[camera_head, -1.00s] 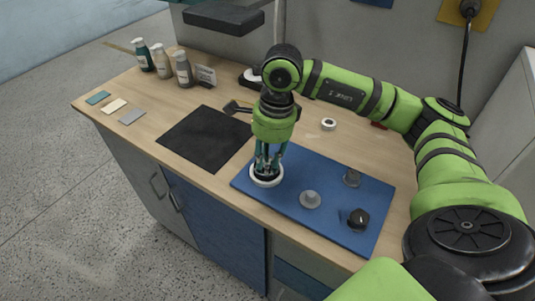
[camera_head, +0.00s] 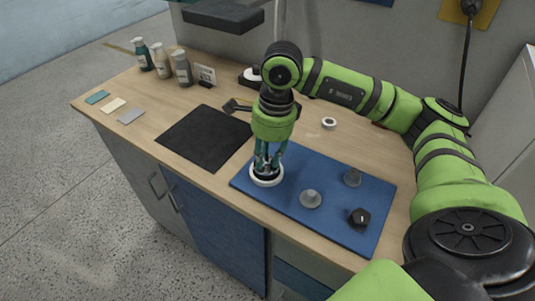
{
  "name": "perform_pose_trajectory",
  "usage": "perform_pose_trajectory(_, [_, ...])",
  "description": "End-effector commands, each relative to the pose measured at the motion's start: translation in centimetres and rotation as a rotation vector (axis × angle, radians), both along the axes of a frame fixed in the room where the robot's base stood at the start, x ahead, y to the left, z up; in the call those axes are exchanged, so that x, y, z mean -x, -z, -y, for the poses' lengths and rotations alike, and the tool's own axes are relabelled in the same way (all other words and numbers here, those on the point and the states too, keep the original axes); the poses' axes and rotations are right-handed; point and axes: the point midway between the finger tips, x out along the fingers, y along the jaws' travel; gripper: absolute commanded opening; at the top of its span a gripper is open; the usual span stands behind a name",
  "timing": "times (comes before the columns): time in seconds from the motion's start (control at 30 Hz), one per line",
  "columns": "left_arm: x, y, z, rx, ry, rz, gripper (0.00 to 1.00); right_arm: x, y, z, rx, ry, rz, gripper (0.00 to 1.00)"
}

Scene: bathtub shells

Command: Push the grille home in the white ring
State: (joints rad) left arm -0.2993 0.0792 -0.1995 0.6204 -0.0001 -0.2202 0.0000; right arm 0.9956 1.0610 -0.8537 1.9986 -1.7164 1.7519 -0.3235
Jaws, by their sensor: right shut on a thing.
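The white ring (camera_head: 266,181) lies at the left end of the blue mat (camera_head: 325,222) on the wooden bench. My right gripper (camera_head: 267,168) points straight down over the ring, with its fingertips at the ring's opening. It is shut on a small dark piece, seemingly the grille, which is mostly hidden by the fingers and the ring's rim. I cannot tell how deep the grille sits. My left gripper is not in view.
Grey knob-like parts (camera_head: 310,199) and a black knob (camera_head: 359,218) stand on the mat to the right. A black mat (camera_head: 205,137) lies left. Bottles (camera_head: 183,68) stand at the back left, and a white roll (camera_head: 328,123) sits behind the blue mat.

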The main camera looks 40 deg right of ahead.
Motion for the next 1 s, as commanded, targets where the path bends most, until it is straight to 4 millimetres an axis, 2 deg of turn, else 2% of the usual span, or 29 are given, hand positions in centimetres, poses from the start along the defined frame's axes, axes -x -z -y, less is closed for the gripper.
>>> perform_pose_trajectory(1.0, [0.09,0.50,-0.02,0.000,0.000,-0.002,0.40,0.00,0.07,0.01,0.000,0.000,0.000,0.00])
